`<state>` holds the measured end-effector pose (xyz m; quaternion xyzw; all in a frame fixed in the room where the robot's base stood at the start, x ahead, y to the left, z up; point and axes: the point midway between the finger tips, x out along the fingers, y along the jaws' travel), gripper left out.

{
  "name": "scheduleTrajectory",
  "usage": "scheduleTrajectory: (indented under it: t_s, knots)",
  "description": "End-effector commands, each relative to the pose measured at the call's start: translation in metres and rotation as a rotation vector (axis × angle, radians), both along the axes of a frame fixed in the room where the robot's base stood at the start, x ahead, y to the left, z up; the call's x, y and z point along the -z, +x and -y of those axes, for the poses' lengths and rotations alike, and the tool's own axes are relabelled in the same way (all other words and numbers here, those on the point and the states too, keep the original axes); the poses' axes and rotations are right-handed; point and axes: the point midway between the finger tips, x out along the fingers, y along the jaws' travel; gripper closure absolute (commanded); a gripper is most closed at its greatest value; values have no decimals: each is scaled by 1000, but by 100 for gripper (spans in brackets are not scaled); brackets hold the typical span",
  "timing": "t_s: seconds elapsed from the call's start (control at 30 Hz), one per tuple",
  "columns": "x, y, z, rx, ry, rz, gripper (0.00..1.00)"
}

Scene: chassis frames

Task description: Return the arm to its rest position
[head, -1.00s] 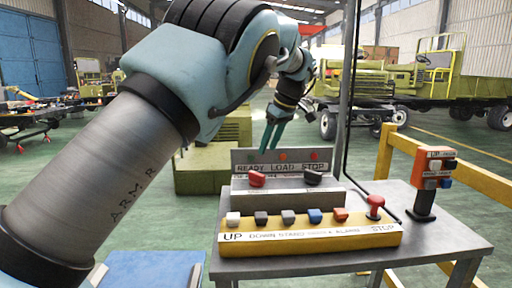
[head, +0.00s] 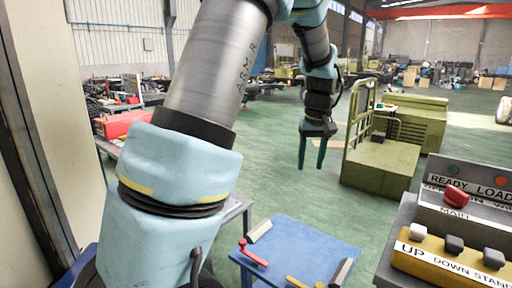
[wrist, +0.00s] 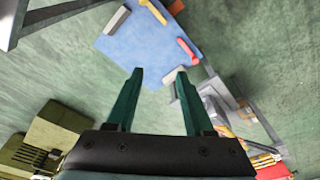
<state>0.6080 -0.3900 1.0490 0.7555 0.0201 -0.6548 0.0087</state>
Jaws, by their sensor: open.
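My gripper (head: 312,152) hangs from my raised arm in the head view, fingers pointing down. It is in the air beyond a blue-topped table and left of a green cart, touching nothing. In the wrist view my gripper (wrist: 160,75) shows two green fingers spread apart with nothing between them, only the floor and the near edge of the blue table beyond. My arm is bent, with its upper links rising out of the top of the head view.
The blue table (head: 300,243) holds a red-handled tool (head: 252,253) and grey and yellow pieces. A control panel (head: 455,258) stands at the right. A green cart (head: 380,160) stands behind. A pale wall (head: 50,90) is close at the left. Open green floor lies between.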

Motion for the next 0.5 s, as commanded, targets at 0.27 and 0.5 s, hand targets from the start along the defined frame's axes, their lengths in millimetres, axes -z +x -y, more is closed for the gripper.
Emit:
scheduleTrajectory:
  t_s: [0.27,0.5]
  knots:
    - [35,-71,-160,69,-30,-17,48]
    - [55,-135,-219,127,-21,-6,48]
